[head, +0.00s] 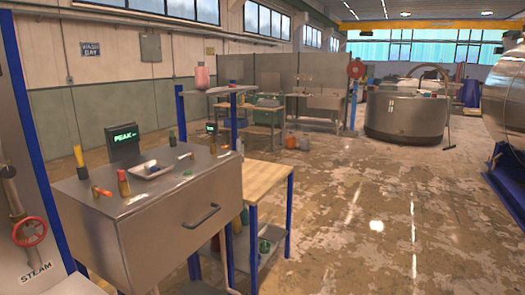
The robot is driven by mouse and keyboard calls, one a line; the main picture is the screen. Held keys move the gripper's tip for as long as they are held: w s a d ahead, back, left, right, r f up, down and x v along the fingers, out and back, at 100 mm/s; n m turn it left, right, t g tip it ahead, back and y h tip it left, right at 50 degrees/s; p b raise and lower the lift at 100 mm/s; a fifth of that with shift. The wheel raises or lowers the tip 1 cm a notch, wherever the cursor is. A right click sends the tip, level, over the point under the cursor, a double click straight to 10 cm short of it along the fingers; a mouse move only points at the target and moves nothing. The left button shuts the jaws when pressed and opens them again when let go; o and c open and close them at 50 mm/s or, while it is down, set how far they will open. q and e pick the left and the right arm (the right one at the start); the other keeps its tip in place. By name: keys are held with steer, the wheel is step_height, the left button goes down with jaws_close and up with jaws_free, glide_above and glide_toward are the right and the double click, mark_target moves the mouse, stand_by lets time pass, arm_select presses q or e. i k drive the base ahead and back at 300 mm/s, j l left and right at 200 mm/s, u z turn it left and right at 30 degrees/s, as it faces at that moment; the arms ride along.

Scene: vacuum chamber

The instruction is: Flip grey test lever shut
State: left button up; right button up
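I cannot make out a grey test lever in the head view. Neither of my grippers is in view. A steel cabinet (170,225) with a bar handle (201,216) stands close at the left. On its top are a dark display (124,144) reading "PEAK", a small white tray (154,170) and several small tools or fittings with yellow, orange and red parts.
At the left edge is a pale panel marked "STEAM" with a red valve wheel (29,232). A wood-topped bench (266,178) adjoins the cabinet. A large metal cylinder (505,105) on blue supports is at right; a round steel tank (405,115) stands farther back. The middle floor is clear.

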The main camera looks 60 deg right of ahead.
mark_target(183, 157)
steer(key=i+l+z, duration=0.2)
steer(key=z, duration=0.25)
steer(key=i+l+z, duration=0.2)
steer(key=z, duration=0.3)
steer(key=i+l+z, duration=0.1)
steer(key=i+z, duration=0.2)
steer(key=z, duration=0.15)
steer(key=i+j+z, duration=0.15)
steer(key=i, duration=0.55)
steer(key=l, duration=0.05)
